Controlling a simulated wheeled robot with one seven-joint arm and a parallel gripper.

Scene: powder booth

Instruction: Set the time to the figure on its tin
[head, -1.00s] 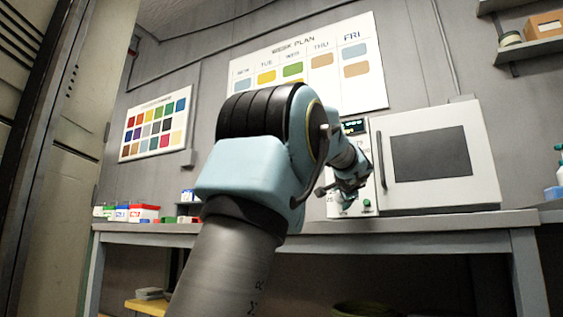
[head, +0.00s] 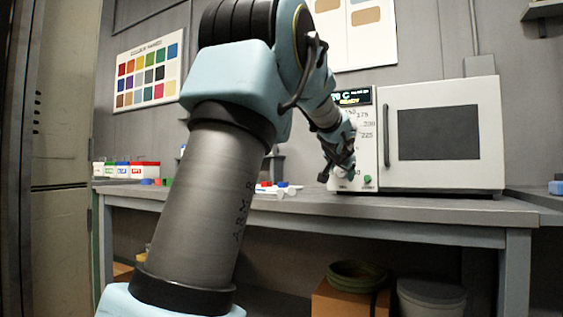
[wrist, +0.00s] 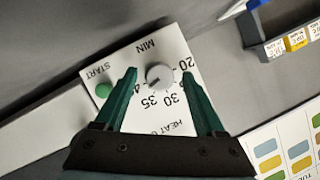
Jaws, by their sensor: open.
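The white oven (head: 484,140) stands on the bench, its door closed. Its panel has a lit display (head: 349,97), a temperature scale and a green button (head: 367,181). My gripper (head: 342,172) is at the lower panel. In the wrist view my gripper (wrist: 159,73) is open, its green fingers on either side of a grey time knob (wrist: 160,76) marked MIN; contact is unclear. The knob's mark seems to point to the lower left, near the 35 to 40 end. The green START button (wrist: 103,90) is beside one finger. Small tins (head: 144,170) stand at far left, their figures unreadable.
A colour chart (head: 148,74) and a week plan (head: 355,35) hang on the wall. Small coloured items (head: 277,188) lie on the bench (head: 420,208) behind my arm. A bin (head: 432,297) and a box (head: 345,300) are under the bench.

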